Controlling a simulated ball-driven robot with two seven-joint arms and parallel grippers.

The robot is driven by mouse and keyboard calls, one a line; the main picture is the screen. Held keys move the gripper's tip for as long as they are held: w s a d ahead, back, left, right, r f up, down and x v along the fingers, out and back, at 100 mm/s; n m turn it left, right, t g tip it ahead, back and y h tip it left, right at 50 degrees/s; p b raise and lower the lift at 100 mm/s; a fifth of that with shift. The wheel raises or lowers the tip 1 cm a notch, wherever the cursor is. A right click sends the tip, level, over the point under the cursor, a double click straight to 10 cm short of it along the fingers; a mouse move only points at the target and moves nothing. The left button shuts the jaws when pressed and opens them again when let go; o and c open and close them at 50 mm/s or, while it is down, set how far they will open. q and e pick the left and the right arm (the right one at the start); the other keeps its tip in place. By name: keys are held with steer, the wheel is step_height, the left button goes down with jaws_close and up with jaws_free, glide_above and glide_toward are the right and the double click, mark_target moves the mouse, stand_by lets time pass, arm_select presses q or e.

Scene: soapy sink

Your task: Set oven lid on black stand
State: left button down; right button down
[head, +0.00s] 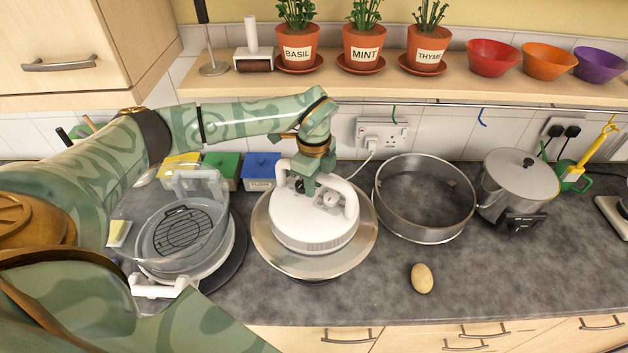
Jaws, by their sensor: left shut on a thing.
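The white oven lid (302,232), with a wide silver rim and a looped handle, is near the middle of the counter. My left gripper (312,185) is shut on its handle from above. The lid looks about level. A thin dark edge shows just under its front rim, and I cannot tell whether it is the black stand or shadow, nor whether the lid touches anything below. The glass oven bowl (140,226), with a wire rack inside, is to the left on a white base, partly behind my arm. My right gripper is not in view.
A steel ring (462,222) stands right of the lid, with a lidded pot (520,175) and a black object (520,222) beyond. An egg-shaped item (422,278) lies in front. Coloured tubs (262,170) stand behind. The front right counter is clear.

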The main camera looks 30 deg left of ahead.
mark_target(314, 210)
arm_select(q)
steer(key=shift+f+b, duration=1.2)
steer(key=shift+f, duration=0.6)
steer(key=shift+f+b, duration=0.6)
steer(key=shift+f, duration=0.3)
steer(key=shift+p, duration=0.5)
steer(key=shift+f+b, duration=1.45)
steer(key=shift+f, duration=0.75)
steer(key=c, duration=1.2)
jaws_free()
steer(key=shift+o, duration=0.2)
steer(key=shift+s+d, duration=0.1)
steer(key=shift+f, duration=0.1)
